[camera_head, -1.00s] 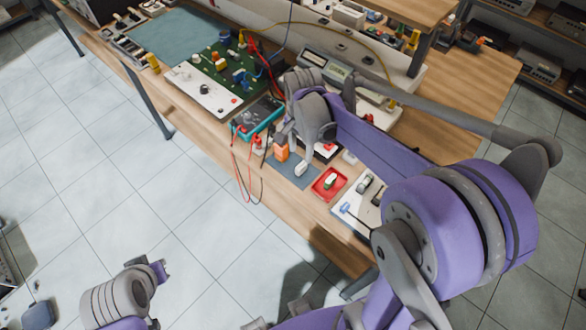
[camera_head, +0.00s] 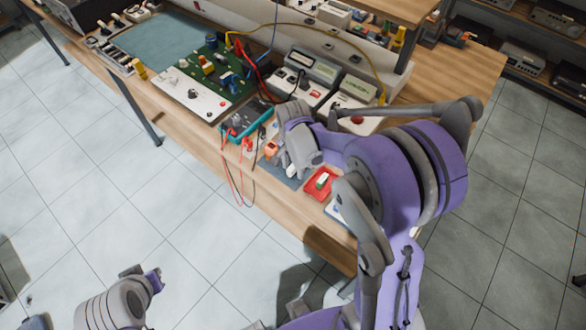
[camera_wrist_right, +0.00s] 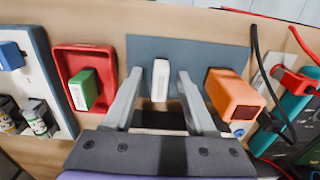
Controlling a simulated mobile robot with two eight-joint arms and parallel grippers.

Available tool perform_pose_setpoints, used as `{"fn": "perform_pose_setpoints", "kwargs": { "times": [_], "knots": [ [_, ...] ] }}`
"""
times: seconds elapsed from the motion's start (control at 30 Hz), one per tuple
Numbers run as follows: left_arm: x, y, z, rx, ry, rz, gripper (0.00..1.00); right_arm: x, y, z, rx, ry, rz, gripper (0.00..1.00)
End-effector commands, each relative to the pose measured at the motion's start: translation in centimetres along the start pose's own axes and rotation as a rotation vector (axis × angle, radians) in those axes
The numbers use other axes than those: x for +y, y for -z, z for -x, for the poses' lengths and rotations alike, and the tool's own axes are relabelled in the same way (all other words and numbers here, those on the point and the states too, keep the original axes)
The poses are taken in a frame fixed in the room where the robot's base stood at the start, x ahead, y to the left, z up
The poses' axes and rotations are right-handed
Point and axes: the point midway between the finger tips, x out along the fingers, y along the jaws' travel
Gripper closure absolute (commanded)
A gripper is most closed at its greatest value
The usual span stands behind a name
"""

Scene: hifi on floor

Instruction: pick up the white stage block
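The white stage block (camera_wrist_right: 160,80) stands on a grey-blue mat (camera_wrist_right: 215,54) in the right wrist view. My right gripper (camera_wrist_right: 160,76) is open, with one finger on each side of the block and a visible gap on both sides. In the head view the right gripper (camera_head: 287,163) is low over the mat at the bench's front, and the block cannot be made out there. My left gripper (camera_head: 153,281) is at the lower left over the floor, away from the bench; its fingers do not show clearly.
An orange block (camera_wrist_right: 234,97) stands close beside the right finger. A red tray (camera_wrist_right: 68,62) with a green block (camera_wrist_right: 83,90) lies to the left. A teal-cased meter (camera_wrist_right: 291,105) and dark leads are at the right. Instruments and a circuit board (camera_head: 205,75) fill the bench behind.

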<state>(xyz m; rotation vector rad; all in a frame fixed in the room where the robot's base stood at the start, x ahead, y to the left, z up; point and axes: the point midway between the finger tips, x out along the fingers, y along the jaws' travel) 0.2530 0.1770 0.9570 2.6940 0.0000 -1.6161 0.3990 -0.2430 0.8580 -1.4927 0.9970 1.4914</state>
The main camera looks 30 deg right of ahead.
Motion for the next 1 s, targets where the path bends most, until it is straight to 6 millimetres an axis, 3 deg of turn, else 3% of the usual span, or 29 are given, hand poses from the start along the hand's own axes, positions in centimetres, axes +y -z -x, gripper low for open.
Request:
{"fn": "perform_pose_setpoints", "kwargs": {
  "times": [0.03,0.3,0.73,1.0],
  "knots": [
    [0.0,0.0,0.0,0.0,0.0,0.0,1.0,0.0,0.0,0.0,0.0,0.0,0.0,0.53],
    [0.0,0.0,0.0,0.0,0.0,0.0,1.0,0.0,0.0,0.0,0.0,0.0,0.0,1.0],
    [0.0,0.1,0.1,0.001,0.0,0.0,1.0,0.0,0.0,0.5,0.0,0.0,0.0,1.0],
    [0.0,0.5,0.4,0.005,0.0,0.0,1.0,0.0,0.0,5.4,0.0,0.001,0.0,1.0]
  ]
}}
